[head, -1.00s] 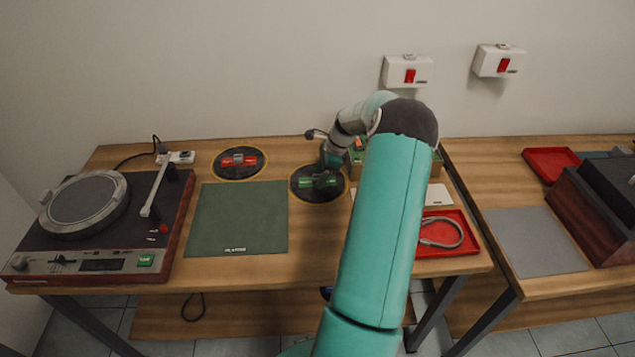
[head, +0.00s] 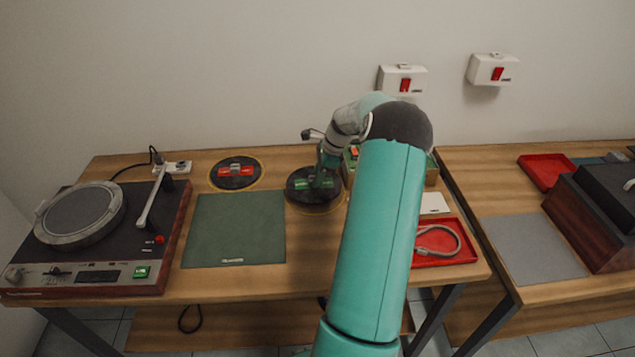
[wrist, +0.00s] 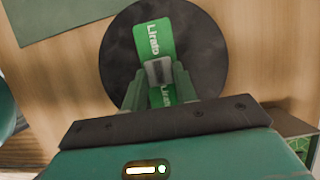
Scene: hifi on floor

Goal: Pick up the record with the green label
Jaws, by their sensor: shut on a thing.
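The record with the green label (head: 300,196) is a dark disc at the back middle of the table, right of the green mat. In the wrist view the record (wrist: 205,35) lies under my gripper, its green label (wrist: 152,42) marked "Lirato". My gripper (wrist: 160,72) is shut on the grey raised piece at the middle of the label. In the head view my gripper (head: 318,180) comes down onto the record from above. The record seems slightly above the table, with its ring mark showing below its front edge.
A record with a red label (head: 236,172) lies to the left. A turntable (head: 78,215) stands at the far left, beside the green mat (head: 235,230). A red tray (head: 455,255) with a grey loop and a green box (head: 434,170) are at the right.

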